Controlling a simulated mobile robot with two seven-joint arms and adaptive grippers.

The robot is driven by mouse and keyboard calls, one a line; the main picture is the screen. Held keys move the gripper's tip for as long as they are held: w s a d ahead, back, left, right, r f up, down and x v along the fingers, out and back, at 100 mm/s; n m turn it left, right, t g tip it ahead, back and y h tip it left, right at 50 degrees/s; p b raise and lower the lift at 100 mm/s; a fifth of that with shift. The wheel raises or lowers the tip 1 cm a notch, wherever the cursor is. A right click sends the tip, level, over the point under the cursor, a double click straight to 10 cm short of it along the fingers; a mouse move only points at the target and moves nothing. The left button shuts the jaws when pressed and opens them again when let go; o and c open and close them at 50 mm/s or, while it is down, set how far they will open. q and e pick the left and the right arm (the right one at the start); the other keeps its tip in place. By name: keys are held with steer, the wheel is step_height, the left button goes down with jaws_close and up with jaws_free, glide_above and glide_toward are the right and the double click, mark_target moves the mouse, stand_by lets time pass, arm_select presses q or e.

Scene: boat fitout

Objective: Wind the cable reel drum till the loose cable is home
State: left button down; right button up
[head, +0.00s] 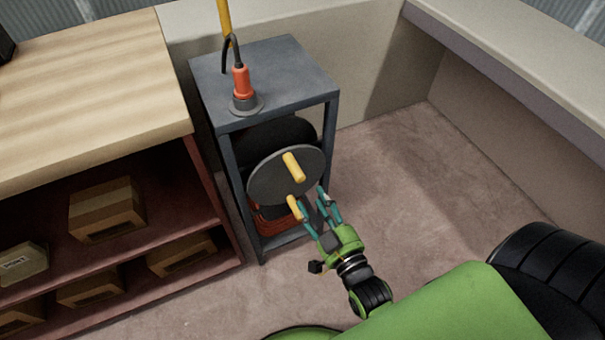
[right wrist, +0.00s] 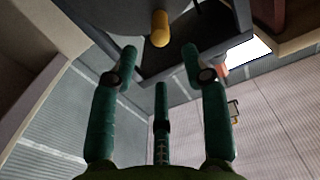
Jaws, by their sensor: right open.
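The cable reel drum shows as a grey round disc (head: 268,182) on the front of a dark metal stand (head: 330,115). One yellow peg (head: 293,167) sticks out near the disc's middle and a yellow knob (head: 295,208) at its lower rim. Orange cable (head: 268,222) shows low in the stand, partly hidden behind the disc. My right gripper (head: 311,197) is open just right of the lower knob. In the right wrist view, a yellow knob (right wrist: 160,29) lies just beyond and between the open fingertips (right wrist: 160,52), apart from them. My left gripper is out of view.
An orange plug (head: 241,82) with a black lead stands on the stand's top, near a yellow pole (head: 224,20). A wooden bench (head: 90,90) with boxes (head: 105,208) on its shelves is at left. Clear floor (head: 400,180) lies right of the stand.

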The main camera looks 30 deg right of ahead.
mark_target(302, 181)
steer(key=w+b, duration=0.1)
steer(key=w, duration=0.4)
steer(key=shift+w, duration=2.85)
steer(key=c, duration=0.9)
